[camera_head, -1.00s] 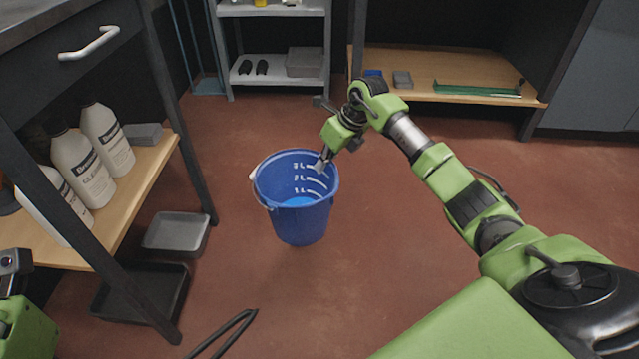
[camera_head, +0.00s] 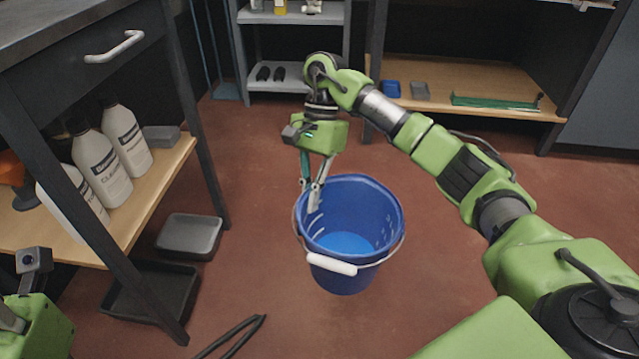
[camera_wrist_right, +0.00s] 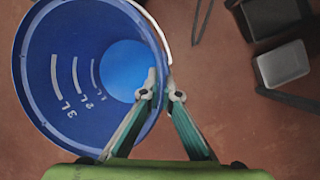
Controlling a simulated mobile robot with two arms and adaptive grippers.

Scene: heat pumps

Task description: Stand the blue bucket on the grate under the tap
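The blue bucket (camera_head: 345,265) hangs or stands upright over the red floor, open top up, with a white handle grip (camera_head: 332,264) at its front side. Its inside shows white level marks and a lighter blue bottom area. My right gripper (camera_head: 314,195) is at the bucket's left rim. In the right wrist view its fingertips (camera_wrist_right: 164,93) close on the bucket wall (camera_wrist_right: 40,80) from both sides. Whether the bucket is clear of the floor is hard to tell. Part of my left gripper (camera_head: 32,290) shows at the lower left; its fingers are hidden. No tap or grate is in view.
A workbench with a lower shelf of white bottles (camera_head: 100,170) stands at left. Grey trays (camera_head: 188,236) lie beside its leg, and a dark bent bar (camera_head: 235,338) lies in front. A grey rack (camera_head: 295,85) and a wooden shelf (camera_head: 470,95) are behind.

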